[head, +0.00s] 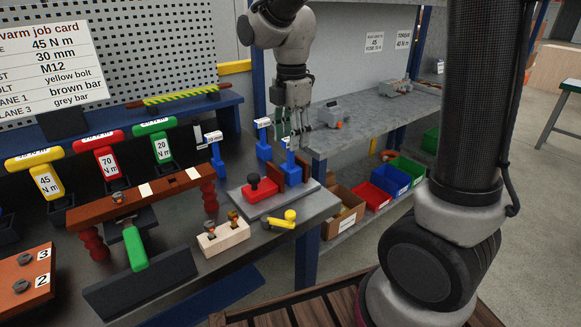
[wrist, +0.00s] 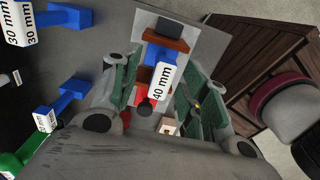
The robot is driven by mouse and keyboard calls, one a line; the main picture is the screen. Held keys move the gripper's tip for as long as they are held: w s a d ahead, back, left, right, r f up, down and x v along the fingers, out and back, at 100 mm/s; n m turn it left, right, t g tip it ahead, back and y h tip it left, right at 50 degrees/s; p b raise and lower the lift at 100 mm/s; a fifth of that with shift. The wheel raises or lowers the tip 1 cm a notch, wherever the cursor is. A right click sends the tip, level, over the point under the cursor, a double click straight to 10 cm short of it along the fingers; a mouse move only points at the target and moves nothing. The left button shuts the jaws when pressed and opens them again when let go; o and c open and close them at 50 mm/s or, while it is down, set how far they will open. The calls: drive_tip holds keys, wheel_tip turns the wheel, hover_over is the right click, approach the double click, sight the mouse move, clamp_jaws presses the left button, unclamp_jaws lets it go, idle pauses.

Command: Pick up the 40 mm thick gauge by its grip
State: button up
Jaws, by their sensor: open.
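The 40 mm gauge is blue with a white label. In the head view its blue body (head: 291,170) stands upright between brown blocks on a grey plate. In the wrist view its label reads 40 mm and its blue part (wrist: 155,52) shows between my fingers. My gripper (head: 294,136) points down just above the gauge. In the wrist view my gripper (wrist: 163,72) is open, with one green-padded finger on each side of the gauge and gaps visible. I cannot tell how far the fingertips reach down along the grip.
Other blue gauges stand to the left: one (head: 217,160) and another (head: 263,142). A red clamp part with a black knob (head: 253,182) sits beside the 40 mm gauge. A wooden block with bolts (head: 222,238) and a yellow piece (head: 281,221) lie in front. A grey shelf (head: 375,117) is at right.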

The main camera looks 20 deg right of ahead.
sight(291, 160)
wheel_tip(291, 160, down, 4)
drive_tip(key=shift+s+r, duration=0.1)
drive_tip(key=shift+r, duration=0.1)
drive_tip(key=shift+c, duration=0.2)
clamp_jaws()
